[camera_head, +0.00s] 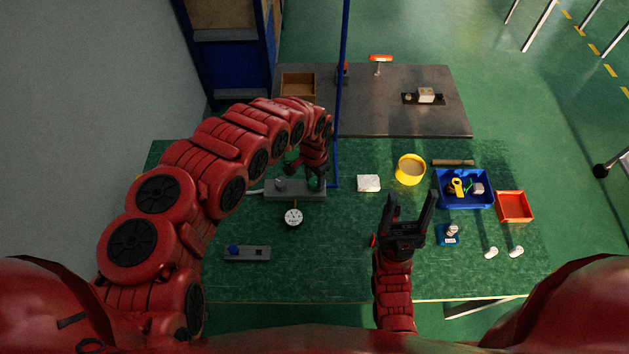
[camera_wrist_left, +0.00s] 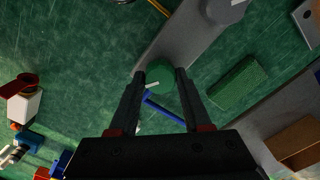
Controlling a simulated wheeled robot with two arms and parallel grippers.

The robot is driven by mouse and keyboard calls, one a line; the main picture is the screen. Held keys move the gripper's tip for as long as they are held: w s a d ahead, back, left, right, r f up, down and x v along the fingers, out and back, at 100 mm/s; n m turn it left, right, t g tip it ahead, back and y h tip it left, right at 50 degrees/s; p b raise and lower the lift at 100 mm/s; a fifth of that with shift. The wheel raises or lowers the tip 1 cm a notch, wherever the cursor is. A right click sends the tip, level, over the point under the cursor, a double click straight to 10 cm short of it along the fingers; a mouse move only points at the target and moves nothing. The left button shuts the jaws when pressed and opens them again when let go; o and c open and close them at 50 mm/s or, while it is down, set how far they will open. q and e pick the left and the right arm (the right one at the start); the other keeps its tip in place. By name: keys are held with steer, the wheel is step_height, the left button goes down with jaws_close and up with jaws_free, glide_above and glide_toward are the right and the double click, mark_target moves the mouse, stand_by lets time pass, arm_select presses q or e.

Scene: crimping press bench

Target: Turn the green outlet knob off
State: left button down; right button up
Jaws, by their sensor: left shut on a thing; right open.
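The green outlet knob (camera_wrist_left: 160,78) is round with a white pointer line. It sits at the end of a grey block (camera_wrist_left: 178,50), which lies on the bench in the head view (camera_head: 270,191). My left gripper (camera_wrist_left: 161,74) has a finger on each side of the knob and is shut on it. In the head view my left gripper (camera_head: 314,182) is over the block's right end and mostly hides the knob. My right gripper (camera_head: 411,203) is open and empty above the bench, right of centre.
A blue pole (camera_head: 341,100) rises just right of the block. A round gauge (camera_head: 293,217) lies in front of it. The front middle is clear.

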arm_select(q)
steer(key=m+b, duration=0.1)
steer(key=m, duration=0.4)
steer(key=shift+f+m, duration=0.1)
steer(key=shift+m, duration=0.2)
steer(key=m+b, duration=0.1)
steer(key=m, duration=0.4)
steer(key=shift+m+b, duration=0.4)
steer(key=shift+c, duration=1.8)
jaws_free()
step_height(320, 180, up, 10)
steer(key=b, duration=0.1)
step_height(320, 180, up, 8)
steer(key=p, duration=0.5)
glide_above(314, 181)
steer(key=shift+f, duration=0.2)
